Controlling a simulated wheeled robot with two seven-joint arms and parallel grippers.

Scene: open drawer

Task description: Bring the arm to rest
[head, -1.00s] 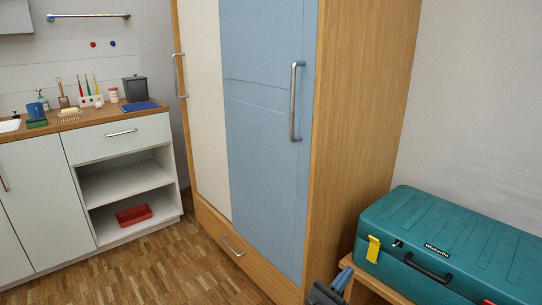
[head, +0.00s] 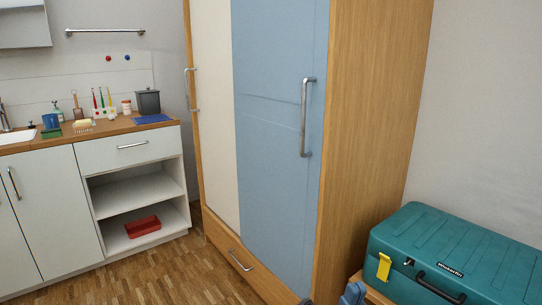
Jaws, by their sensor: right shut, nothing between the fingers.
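The rest of my right arm is below the picture. My left gripper is out of view. The wardrobe drawer (head: 225,247) at the bottom of the wardrobe looks closed. The counter drawer (head: 132,147) also looks closed.
The tall wardrobe (head: 280,130) with cream and blue doors stands in the middle. A teal case (head: 470,250) lies on a wooden bench at right. A counter (head: 100,133) with small items and a shelf holding a red tray (head: 143,225) stand at left. Wood floor is clear between.

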